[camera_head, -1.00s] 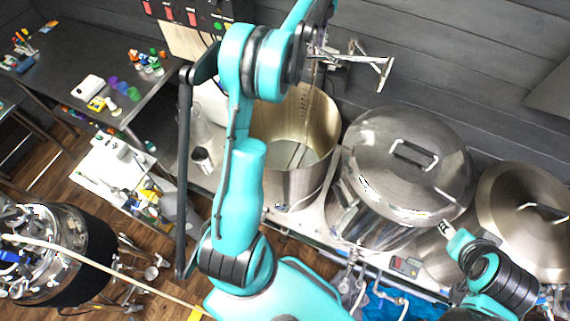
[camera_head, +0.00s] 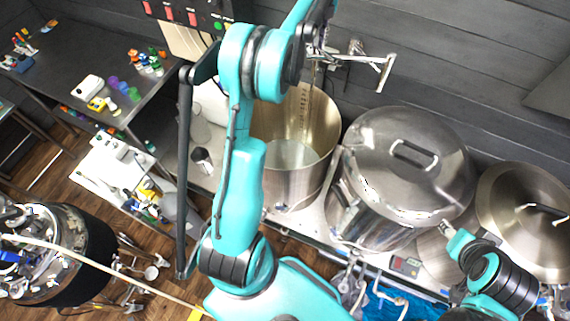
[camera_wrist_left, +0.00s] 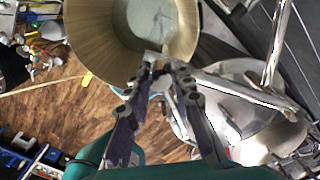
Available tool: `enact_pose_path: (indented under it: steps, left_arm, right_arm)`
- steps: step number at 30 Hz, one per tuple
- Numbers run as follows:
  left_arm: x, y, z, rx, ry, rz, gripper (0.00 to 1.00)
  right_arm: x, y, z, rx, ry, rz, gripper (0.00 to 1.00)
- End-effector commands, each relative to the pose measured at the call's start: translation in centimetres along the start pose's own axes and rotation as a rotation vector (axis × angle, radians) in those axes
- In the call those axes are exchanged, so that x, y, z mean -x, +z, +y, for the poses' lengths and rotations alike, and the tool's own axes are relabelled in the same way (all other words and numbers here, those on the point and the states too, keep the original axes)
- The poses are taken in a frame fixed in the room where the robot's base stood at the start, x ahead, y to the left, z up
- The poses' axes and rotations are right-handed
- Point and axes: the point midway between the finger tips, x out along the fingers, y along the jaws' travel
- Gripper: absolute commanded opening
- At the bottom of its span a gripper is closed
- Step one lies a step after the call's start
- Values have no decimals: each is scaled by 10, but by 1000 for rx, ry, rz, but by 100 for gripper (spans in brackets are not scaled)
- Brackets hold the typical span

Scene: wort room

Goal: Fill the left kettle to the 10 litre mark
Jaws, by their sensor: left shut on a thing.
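The left kettle (camera_head: 322,122) is an open steel pot below the wall tap, with a graduated scale on its inner wall. Clear water (camera_head: 292,158) lies low in it; I cannot read its level against the marks. The kettle (camera_wrist_left: 95,35) and its water (camera_wrist_left: 155,22) also show at the top of the left wrist view. My left gripper (camera_head: 318,52) is at the wall tap (camera_head: 372,62), above the kettle's far rim. In the left wrist view my left gripper (camera_wrist_left: 165,66) is shut on a metal tap part, probably its handle.
A lidded kettle (camera_head: 385,135) stands right beside the left one, and another lidded pot (camera_head: 515,205) is farther right. A control box with red switches (camera_head: 190,30) hangs on the wall. A dark table (camera_head: 60,65) with small coloured items is at left.

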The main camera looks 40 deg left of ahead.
Motion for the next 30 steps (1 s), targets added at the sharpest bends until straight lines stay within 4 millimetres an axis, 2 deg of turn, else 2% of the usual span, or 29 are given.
enact_pose_path:
  steps: [7, 13, 17, 30]
  left_arm:
    - [0, 0, 0, 35, 0, 0, 0]
    - [0, 0, -1, 297, 0, 0, 0]
    - [0, 0, -1, 395, 0, 0, 0]
    - [0, 0, -1, 402, 0, 0, 0]
  right_arm:
    - [0, 0, 0, 0, 0, 0, 45]
    - [0, 0, 0, 0, 0, 0, 45]
    - [0, 0, 0, 0, 0, 0, 45]
    - [0, 0, 0, 0, 0, 0, 45]
